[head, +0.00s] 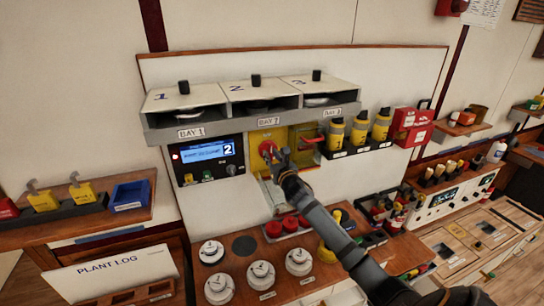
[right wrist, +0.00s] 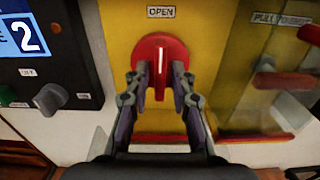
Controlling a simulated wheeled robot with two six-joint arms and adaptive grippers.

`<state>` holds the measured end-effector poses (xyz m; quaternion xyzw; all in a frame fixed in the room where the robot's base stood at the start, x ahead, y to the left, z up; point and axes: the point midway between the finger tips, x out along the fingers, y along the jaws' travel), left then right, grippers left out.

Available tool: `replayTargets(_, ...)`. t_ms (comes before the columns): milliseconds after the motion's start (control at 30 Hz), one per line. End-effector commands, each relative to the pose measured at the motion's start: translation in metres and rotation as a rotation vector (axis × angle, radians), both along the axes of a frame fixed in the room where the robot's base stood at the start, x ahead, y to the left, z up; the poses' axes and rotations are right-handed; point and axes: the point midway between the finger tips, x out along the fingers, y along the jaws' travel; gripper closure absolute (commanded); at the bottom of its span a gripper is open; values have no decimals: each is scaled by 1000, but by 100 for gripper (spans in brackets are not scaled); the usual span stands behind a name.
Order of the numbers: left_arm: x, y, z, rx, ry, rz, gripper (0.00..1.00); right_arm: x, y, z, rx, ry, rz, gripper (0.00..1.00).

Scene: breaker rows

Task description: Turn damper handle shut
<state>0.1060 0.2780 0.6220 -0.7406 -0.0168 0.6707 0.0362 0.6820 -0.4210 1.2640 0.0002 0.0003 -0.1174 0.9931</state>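The damper handle is a red round knob (right wrist: 161,58) with a raised grip bar and a pale line running up and down. It is on a yellow panel (right wrist: 112,28), below a label reading OPEN (right wrist: 161,12). In the head view the red handle (head: 266,147) sits under the middle bay. My right gripper (right wrist: 157,82) has one finger on each side of the bar, with visible gaps between the fingers and the bar. It also shows in front of the yellow panel in the head view (head: 279,157). My left gripper is not in view.
Left of the panel is a dark control box (head: 209,160) showing a 2. A red lever (head: 313,139) behind a clear cover is close on the right. Yellow canisters (head: 359,130) stand further right. Red caps (head: 282,226) and white round gauges (head: 262,274) are below.

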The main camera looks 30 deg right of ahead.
Motion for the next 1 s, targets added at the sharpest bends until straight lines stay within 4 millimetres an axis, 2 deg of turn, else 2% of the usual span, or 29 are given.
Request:
replayTargets(33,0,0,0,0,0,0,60,0,0,0,0,0,0,88)
replayTargets(133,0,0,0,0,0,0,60,0,0,0,0,0,0,100)
replayTargets(567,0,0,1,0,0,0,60,0,0,0,38,-9,0,100)
replayTargets(767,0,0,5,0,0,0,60,0,0,1,147,-34,-1,100)
replayTargets(1000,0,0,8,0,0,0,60,0,0,0,354,-84,-1,100)
